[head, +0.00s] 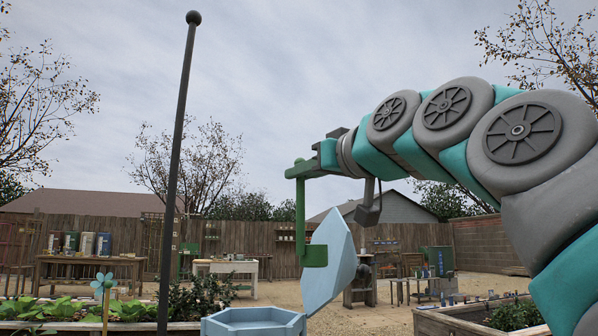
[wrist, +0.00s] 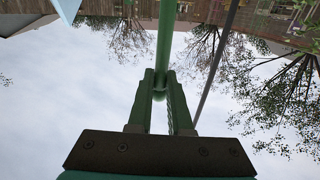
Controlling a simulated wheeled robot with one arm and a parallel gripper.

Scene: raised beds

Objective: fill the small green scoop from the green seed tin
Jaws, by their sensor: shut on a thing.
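My gripper (head: 300,169) is shut on the top of the small green scoop. The scoop's long handle (head: 300,215) hangs straight down to a small cup (head: 315,256). In the wrist view, the fingers (wrist: 162,85) close around the green handle (wrist: 167,35). A pale blue six-sided container (head: 255,317) stands open at the bottom edge, partly cut off. A pale blue lid-like panel (head: 335,268) stands tilted at its right, and the scoop's cup overlaps it in the picture. The inside of the cup and the container's contents are hidden. I cannot make out a green seed tin.
A tall dark pole with a ball top (head: 180,150) rises at the left. Raised beds with plants stand at lower left and lower right (head: 450,322). A table with boxes (head: 90,262) is at the back left. Gravel ground lies open between them.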

